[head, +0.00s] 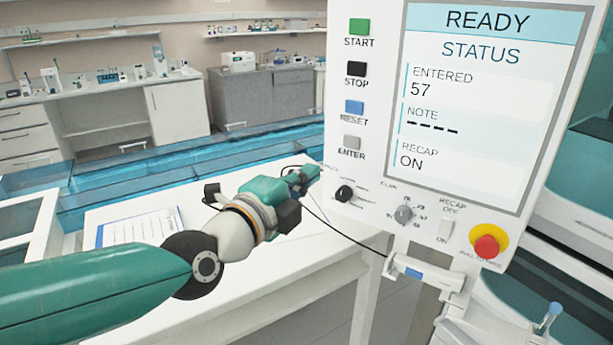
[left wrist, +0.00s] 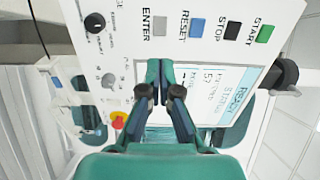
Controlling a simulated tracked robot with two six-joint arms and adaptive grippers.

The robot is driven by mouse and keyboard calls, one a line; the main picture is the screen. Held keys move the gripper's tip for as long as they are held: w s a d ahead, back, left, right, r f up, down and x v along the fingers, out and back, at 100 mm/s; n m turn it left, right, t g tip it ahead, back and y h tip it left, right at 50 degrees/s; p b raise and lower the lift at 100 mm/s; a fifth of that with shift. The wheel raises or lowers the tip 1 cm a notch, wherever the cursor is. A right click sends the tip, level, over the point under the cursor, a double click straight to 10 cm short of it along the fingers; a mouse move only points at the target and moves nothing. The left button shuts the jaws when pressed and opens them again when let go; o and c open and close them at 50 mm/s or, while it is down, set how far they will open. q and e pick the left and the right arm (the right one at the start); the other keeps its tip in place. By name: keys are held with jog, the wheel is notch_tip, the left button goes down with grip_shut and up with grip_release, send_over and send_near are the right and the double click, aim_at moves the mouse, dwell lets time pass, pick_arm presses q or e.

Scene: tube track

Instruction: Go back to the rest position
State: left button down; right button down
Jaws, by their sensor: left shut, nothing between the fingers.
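My left gripper (head: 304,177) is in front of the lower left edge of a white control panel (head: 369,235). Its fingers are shut and empty; they also show closed together in the left wrist view (left wrist: 159,68), with the panel behind them. I cannot tell whether the fingertips touch the panel. The panel's screen (head: 479,105) reads READY, ENTERED 57, a dashed NOTE and RECAP ON. Green START (head: 358,27), black STOP (head: 356,69), blue RESET (head: 354,107) and grey ENTER (head: 352,143) buttons run down its left side. My right gripper is not in view.
A black knob (head: 344,194), a grey knob (head: 404,214) and a red emergency button (head: 487,246) sit low on the panel. A white table (head: 250,275) with a paper sheet (head: 140,227) lies below my left arm. Lab benches stand at the back.

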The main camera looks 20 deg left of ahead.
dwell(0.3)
pick_arm(q)
notch_tip(320, 180, down, 34)
jog(key=w+n+g+y, duration=0.1)
jog(key=w+n+g, duration=0.15)
jog(key=g, duration=0.55)
jog(key=s+d+f+n+g, duration=0.1)
jog(key=s+f+n+g, duration=0.1)
jog(key=s+f, duration=0.45)
jog(key=s+d+f+n+g, duration=0.1)
jog(key=s+f+n+g, duration=0.15)
jog(key=f, duration=0.75)
jog(key=s+d+f+n+g, duration=0.2)
jog(key=s+f+n, duration=0.2)
jog(key=s+n, duration=0.3)
jog(key=s+d+f+n+g+h, duration=0.1)
jog(key=s+f+n, duration=0.3)
jog(key=s+n, duration=0.4)
jog(key=shift+d+f+g, duration=0.15)
jog(key=shift+d+g, duration=0.3)
jog(key=shift+g, duration=0.3)
